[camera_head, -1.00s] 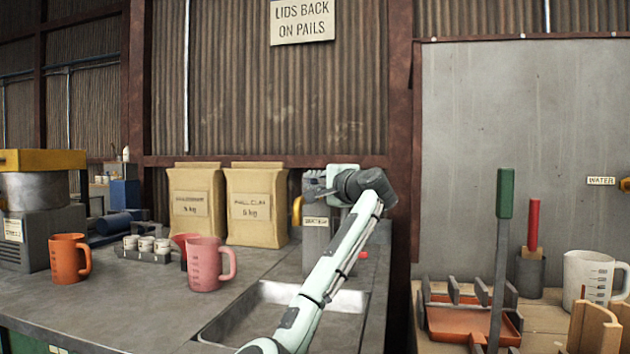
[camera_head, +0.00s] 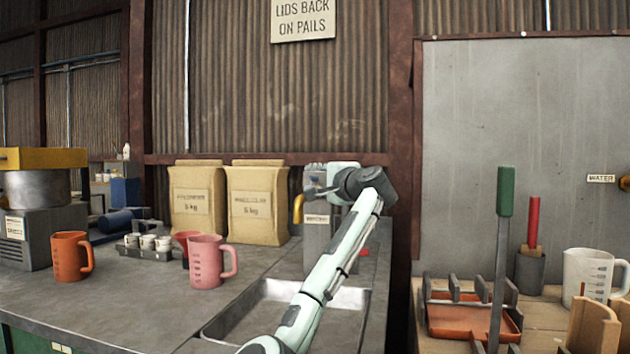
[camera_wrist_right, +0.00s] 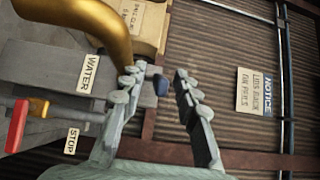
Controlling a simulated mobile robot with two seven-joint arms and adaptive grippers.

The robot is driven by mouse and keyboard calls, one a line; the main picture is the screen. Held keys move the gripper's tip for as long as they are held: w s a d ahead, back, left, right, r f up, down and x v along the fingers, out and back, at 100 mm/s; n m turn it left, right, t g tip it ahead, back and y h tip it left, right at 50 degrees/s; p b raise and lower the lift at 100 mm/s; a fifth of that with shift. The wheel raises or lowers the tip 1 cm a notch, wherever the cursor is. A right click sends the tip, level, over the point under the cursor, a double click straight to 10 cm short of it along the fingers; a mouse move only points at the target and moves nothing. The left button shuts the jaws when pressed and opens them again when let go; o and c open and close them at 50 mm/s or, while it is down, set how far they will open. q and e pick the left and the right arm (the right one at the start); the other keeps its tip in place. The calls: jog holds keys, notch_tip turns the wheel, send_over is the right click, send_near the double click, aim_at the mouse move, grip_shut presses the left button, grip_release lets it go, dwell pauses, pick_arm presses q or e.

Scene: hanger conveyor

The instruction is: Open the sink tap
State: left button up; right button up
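The sink tap has a brass spout (camera_head: 297,208) beside a grey post (camera_head: 317,236) behind the sink basin (camera_head: 270,300). In the right wrist view the spout (camera_wrist_right: 92,22) curves in large at the upper left, beside the grey post marked WATER (camera_wrist_right: 60,72). A small blue part (camera_wrist_right: 160,83) at the post's end shows between my fingers; contact cannot be told. My right gripper (camera_head: 320,190) is at the top of the post. In the wrist view its two fingers (camera_wrist_right: 158,82) are apart. My left gripper is out of view.
A red part (camera_wrist_right: 16,126) and a STOP label lie left in the wrist view. Two paper bags (camera_head: 258,206) stand left of the tap. A pink jug (camera_head: 206,262) and an orange mug (camera_head: 71,257) stand on the counter. A tall green-handled tool (camera_head: 503,215) stands right.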

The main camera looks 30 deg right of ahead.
jog(key=s+a, duration=0.1)
jog(key=s, duration=1.1)
jog(key=shift+f, duration=0.1)
